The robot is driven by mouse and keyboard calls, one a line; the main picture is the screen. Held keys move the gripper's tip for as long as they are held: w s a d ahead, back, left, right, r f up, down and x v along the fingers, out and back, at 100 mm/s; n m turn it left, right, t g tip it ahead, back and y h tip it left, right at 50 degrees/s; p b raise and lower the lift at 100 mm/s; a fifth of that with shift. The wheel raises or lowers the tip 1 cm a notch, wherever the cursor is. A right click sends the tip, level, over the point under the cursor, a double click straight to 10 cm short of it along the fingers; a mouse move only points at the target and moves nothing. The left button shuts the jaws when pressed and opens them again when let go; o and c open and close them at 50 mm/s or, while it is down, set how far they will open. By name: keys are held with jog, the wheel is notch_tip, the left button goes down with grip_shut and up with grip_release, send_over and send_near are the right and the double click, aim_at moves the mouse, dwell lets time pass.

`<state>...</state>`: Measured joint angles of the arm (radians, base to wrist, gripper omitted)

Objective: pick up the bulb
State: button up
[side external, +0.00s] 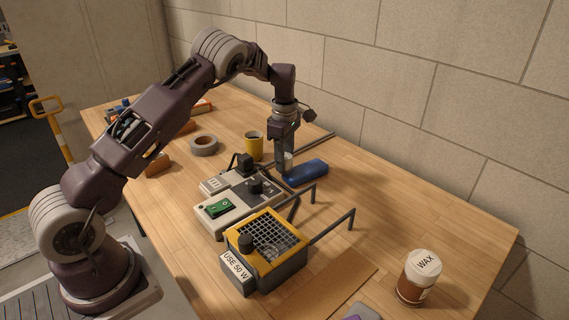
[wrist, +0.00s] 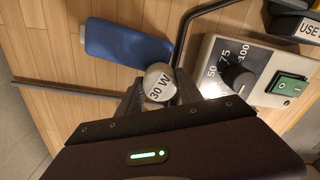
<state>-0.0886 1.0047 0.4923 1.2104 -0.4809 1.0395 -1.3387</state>
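The bulb (wrist: 160,82) shows in the wrist view as a round whitish top marked "30 W". It sits between the two fingers of my gripper (wrist: 159,92), which flank it closely on both sides. I cannot tell whether the fingers press on it or leave a small gap. In the side view my gripper (side external: 286,168) points down at the table beside the blue block (side external: 305,172), with a pale part of the bulb (side external: 288,157) showing at the fingers. The bulb's lower part is hidden.
A grey control box (side external: 232,209) with a dial and green switch is close by. A yellow grid-topped unit (side external: 266,240) labelled "USE 50 W" and dark bent rods (side external: 331,228) stand nearer the camera. A yellow mug (side external: 253,146), tape roll (side external: 204,146) and wax jar (side external: 419,278) stand around.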

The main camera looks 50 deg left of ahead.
grip_shut()
notch_tip(320, 180, up, 9)
jog(key=shift+d+r, duration=0.1)
jog(key=d+n, duration=0.1)
jog(key=d+r+n, duration=0.1)
jog(key=shift+n, duration=0.4)
notch_tip(320, 180, down, 2)
jog(key=n, duration=0.2)
send_over(291, 175)
notch_tip(291, 175, down, 8)
jog(key=shift+d+r, duration=0.1)
